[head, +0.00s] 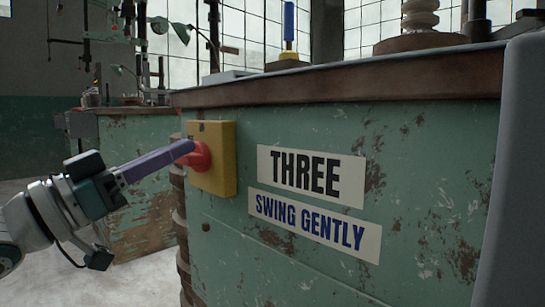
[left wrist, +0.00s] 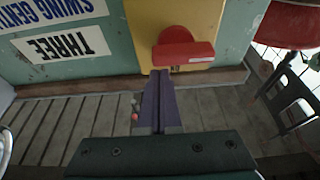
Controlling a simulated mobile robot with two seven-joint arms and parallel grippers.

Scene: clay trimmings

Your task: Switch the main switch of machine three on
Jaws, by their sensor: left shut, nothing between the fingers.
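The main switch of machine three is a red rotary knob (head: 199,157) on a yellow box (head: 222,160), fixed to the left end of a worn green cabinet front. The left wrist view shows the knob (left wrist: 183,50), with its bar lying across the picture, and the yellow plate (left wrist: 147,18). Small lettering beside the bar is partly hidden and not readable. My left gripper (head: 189,148), with purple fingers, is shut and empty. Its tips (left wrist: 160,73) are right at the knob; I cannot tell whether they touch. My right gripper is not in view.
Signs reading "THREE" (head: 311,175) and "SWING GENTLY" (head: 314,222) are beside the switch. The brown bench edge (head: 340,80) juts out above it. A red-topped stool (left wrist: 290,22) shows in the wrist view. Another green bench (head: 140,190) stands behind at left.

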